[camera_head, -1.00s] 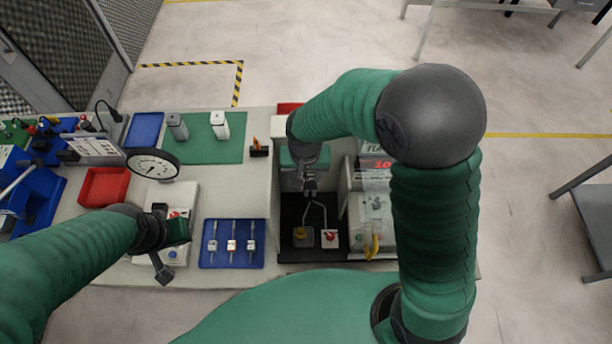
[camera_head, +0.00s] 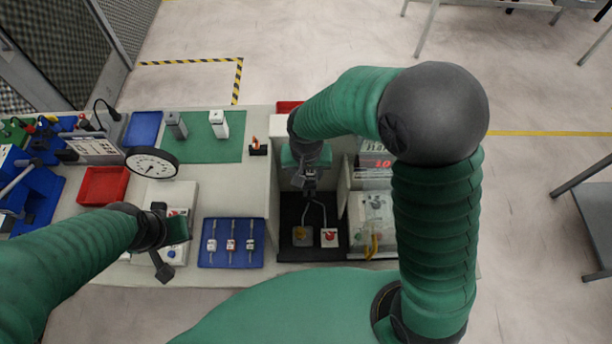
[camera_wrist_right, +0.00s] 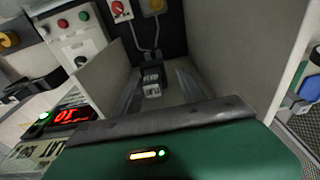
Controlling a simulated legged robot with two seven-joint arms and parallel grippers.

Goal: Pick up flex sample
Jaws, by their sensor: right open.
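A small dark block with a pale label (camera_wrist_right: 152,80), which I take to be the flex sample, sits on the grey floor between two pale walls in the right wrist view. My right gripper (camera_wrist_right: 157,88) is open. Its two slim fingers lie on either side of the block, with visible gaps. In the head view my right gripper (camera_head: 309,184) reaches down into the walled bay (camera_head: 290,212), and the arm hides much of it. My left gripper (camera_head: 163,240) hangs over a white device (camera_head: 180,195) at the left, its fingers spread and nothing seen between them.
Pale walls stand close on both sides of my right gripper. A red-knobbed box (camera_head: 329,237) and a yellow-knobbed box (camera_head: 302,236) stand at the bay's near end. A blue tray (camera_head: 205,261) with three small samples lies left. A panel with a red display (camera_wrist_right: 73,114) stands beside the bay.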

